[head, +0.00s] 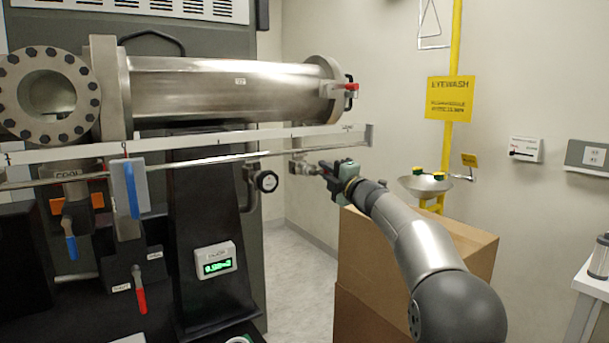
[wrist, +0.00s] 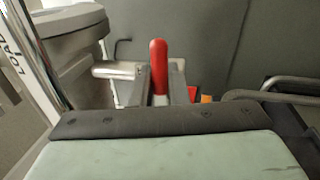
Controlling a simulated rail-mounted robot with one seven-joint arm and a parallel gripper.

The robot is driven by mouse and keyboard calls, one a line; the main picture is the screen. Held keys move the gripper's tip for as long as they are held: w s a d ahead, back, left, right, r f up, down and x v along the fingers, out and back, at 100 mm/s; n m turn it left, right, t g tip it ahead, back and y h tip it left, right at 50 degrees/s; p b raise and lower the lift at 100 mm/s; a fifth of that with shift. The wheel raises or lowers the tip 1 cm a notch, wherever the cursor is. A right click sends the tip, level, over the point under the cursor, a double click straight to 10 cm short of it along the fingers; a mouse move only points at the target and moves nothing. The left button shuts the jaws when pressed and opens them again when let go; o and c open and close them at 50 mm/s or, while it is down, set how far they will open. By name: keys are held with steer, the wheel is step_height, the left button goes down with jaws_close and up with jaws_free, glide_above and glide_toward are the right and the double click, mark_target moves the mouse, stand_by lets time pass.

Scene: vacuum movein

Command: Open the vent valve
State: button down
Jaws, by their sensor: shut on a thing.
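My gripper (head: 326,170) reaches in from the right, below the right end of the steel chamber (head: 225,88). In the wrist view its two fingers (wrist: 160,88) are closed on either side of a red valve handle (wrist: 158,62), which points up between them. I cannot read a label on this valve.
A cardboard box (head: 380,250) stands under my arm, and an eyewash basin (head: 425,186) is behind. Blue (head: 70,247) and red (head: 138,290) levers are further left.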

steer(key=shift+s+r, duration=0.1)
steer(key=shift+r, duration=0.3)
steer(key=c, duration=1.5)
jaws_free()
steer(key=shift+f, duration=0.15)
steer(key=b+v, duration=0.4)
steer(key=v, duration=1.3)
steer(key=shift+s+d, duration=0.1)
steer(key=shift+d, duration=0.05)
